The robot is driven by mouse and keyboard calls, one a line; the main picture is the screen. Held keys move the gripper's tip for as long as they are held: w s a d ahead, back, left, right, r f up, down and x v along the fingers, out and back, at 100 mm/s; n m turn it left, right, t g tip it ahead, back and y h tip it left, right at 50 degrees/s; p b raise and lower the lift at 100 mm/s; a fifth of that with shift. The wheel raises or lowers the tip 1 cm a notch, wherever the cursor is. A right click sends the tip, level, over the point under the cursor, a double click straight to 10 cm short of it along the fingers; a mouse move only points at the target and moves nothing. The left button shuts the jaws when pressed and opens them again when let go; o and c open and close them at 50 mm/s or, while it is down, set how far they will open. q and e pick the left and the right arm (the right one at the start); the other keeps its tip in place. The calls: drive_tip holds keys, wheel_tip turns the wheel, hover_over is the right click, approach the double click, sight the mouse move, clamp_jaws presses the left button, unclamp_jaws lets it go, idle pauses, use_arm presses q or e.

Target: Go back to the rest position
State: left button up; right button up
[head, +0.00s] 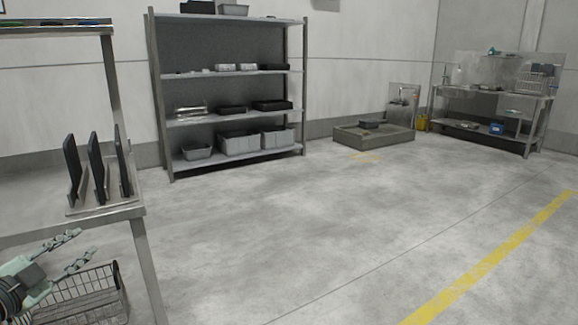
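My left gripper (86,243) is at the lower left of the head view. Its two pale fingers are spread apart and nothing shows between them. It appears in front of or just above a wire basket (113,303); I cannot tell whether they touch. The basket's left part is hidden behind the gripper and cut by the frame. My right gripper is not in view.
A metal table (118,217) at the left bears a rack with upright dark trays (97,165). A grey shelf unit (230,68) with bins stands by the wall. A low platform (349,138) and a workbench (535,102) are further back. The floor (300,235) is clear.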

use_arm(q)
drive_tip(key=s+d+f+n+g+y+p, duration=0.1)
drive_tip(key=s+f+n+g+y, duration=0.4)
drive_tip(key=f, duration=0.6)
drive_tip(key=s+d+f+n+g+y, duration=0.1)
drive_tip(key=s+f+n+g, duration=0.15)
drive_tip(key=s+f, duration=0.7)
drive_tip(key=s+d+f+n+g+h, duration=0.2)
drive_tip(key=s+d+f+g, duration=0.4)
drive_tip(key=s+d+f, duration=0.7)
drive_tip(key=shift+s+d+f+n+h+p, duration=0.15)
drive_tip(key=shift+d+f+n+h+p, duration=0.4)
drive_tip(key=shift+d, duration=0.5)
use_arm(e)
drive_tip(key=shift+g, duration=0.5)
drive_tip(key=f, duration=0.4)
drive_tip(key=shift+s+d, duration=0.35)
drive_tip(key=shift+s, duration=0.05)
use_arm(q)
drive_tip(key=shift+a+g, duration=0.15)
drive_tip(key=shift+g, duration=0.1)
